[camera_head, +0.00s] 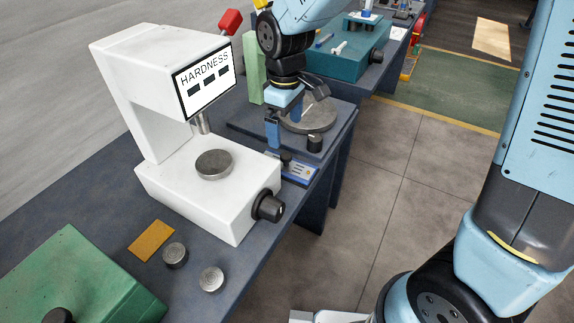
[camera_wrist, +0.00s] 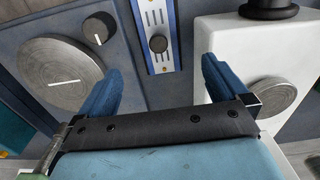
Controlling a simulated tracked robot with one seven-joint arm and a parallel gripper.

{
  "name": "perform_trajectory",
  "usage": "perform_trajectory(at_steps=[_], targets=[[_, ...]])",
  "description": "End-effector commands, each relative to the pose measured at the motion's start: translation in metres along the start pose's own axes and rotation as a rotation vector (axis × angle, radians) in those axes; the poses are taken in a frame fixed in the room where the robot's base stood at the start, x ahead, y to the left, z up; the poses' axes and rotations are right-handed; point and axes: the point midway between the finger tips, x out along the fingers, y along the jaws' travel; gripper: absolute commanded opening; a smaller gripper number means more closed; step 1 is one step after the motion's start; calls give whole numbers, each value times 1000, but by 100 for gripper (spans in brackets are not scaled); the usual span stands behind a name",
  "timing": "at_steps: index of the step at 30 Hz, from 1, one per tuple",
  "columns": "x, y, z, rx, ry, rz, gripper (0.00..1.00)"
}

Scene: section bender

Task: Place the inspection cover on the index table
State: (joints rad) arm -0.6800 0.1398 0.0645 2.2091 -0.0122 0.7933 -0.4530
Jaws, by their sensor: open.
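My gripper (camera_head: 287,125) is open and empty above the bench; both fingers also show in the wrist view (camera_wrist: 161,68).
The white hardness tester (camera_head: 165,120) stands close to the cover. A black knob (camera_head: 315,142) sits on the index table's base. A green block (camera_head: 254,68) and a teal machine (camera_head: 345,62) are behind. Metal discs (camera_head: 211,280) and a brown plate (camera_head: 151,241) lie in front.

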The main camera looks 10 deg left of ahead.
Motion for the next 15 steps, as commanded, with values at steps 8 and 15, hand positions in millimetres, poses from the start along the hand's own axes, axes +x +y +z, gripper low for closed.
perform_trajectory(at_steps=[8,15], targets=[[48,0,1,1,-3,-1,100],[65,0,1,2,0,0,100]])
